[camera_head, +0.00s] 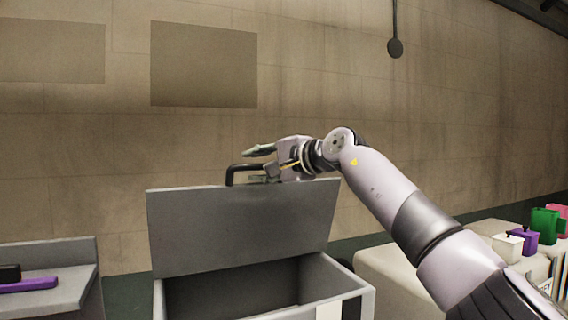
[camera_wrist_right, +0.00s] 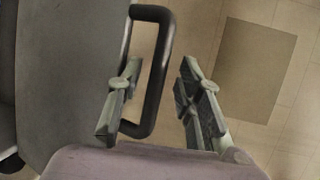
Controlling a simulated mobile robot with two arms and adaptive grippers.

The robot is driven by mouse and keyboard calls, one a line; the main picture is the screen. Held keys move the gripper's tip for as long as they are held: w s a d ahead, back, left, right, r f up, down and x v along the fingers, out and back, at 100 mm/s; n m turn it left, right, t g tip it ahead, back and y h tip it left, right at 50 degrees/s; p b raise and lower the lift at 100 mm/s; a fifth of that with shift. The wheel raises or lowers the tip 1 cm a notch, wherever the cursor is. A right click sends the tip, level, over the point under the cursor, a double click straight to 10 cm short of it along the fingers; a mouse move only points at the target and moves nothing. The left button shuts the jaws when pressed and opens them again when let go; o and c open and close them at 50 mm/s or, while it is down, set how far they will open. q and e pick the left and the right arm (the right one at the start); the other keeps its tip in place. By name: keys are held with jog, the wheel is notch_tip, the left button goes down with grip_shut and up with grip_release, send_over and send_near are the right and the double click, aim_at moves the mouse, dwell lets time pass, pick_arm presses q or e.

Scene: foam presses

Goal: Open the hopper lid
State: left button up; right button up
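The grey hopper lid (camera_head: 240,228) stands raised at the back of the hopper (camera_head: 345,276), whose dark inside shows below it. The black lid handle (camera_head: 232,172) is at the lid's top edge. My right gripper (camera_head: 262,160) is at the handle, beside its right part in the head view. In the right wrist view, the gripper (camera_wrist_right: 160,100) has its fingers apart, with one finger overlapping the handle loop (camera_wrist_right: 160,75) and the other to its right. I cannot tell whether a finger touches it. The lid (camera_wrist_right: 70,75) fills the left there. My left gripper is not in view.
A grey shelf (camera_head: 75,275) at the left holds a purple item (camera_head: 30,285) and a black one. At the right a pale surface (camera_head: 395,275) bears white, purple, green and pink containers (camera_head: 545,222). A wall stands behind the hopper.

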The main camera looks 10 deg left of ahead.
jog(key=shift+v, duration=1.05)
jog(key=v, duration=0.9)
jog(key=shift+d, duration=0.2)
jog(key=shift+s+a+f, duration=0.1)
jog(key=shift+a+f, duration=0.05)
jog(key=shift+f, duration=0.05)
